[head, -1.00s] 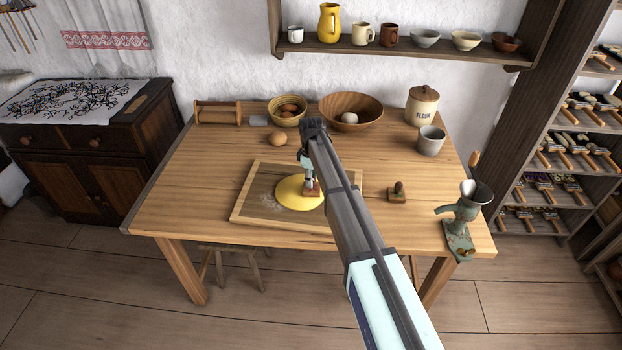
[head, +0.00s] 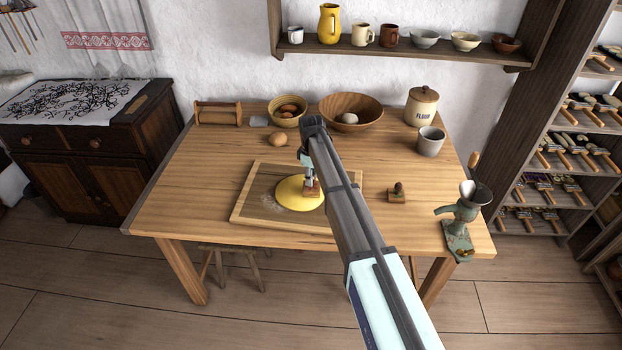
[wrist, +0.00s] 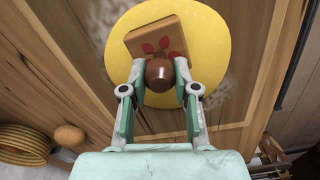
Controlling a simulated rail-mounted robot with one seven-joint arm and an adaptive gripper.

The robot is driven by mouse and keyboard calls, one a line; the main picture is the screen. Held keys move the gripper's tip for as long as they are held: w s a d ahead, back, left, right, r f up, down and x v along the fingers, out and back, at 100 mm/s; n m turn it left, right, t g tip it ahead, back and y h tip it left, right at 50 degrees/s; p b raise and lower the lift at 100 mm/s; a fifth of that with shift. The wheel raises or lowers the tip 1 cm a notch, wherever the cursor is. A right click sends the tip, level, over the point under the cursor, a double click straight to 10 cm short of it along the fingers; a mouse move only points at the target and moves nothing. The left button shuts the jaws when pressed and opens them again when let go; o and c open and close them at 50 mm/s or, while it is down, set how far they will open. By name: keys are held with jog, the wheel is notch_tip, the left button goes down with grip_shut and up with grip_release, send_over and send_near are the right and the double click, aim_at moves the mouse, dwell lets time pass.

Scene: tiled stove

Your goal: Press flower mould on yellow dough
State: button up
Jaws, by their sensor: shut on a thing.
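The yellow dough (head: 293,196) is a flat round on a wooden board (head: 250,208) on the table. In the wrist view the dough (wrist: 215,45) fills the upper middle. A square wooden mould (head: 312,188) with a dark round knob is at the dough's right part. In the wrist view the mould (wrist: 150,40) shows a red flower mark on its top. My gripper (wrist: 160,80) is shut on the mould's knob from above. The mould appears to be at the dough's surface; its underside is hidden, so I cannot tell how firmly it touches.
A second small mould (head: 397,193) stands on the table right of the board. A green grinder (head: 463,220) is at the right edge. An egg (head: 278,139), a wooden bowl (head: 350,111), a grey cup (head: 430,141) and a flour jar (head: 422,105) are behind.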

jog(key=shift+r+p, duration=1.05)
jog(key=shift+r, duration=1.8)
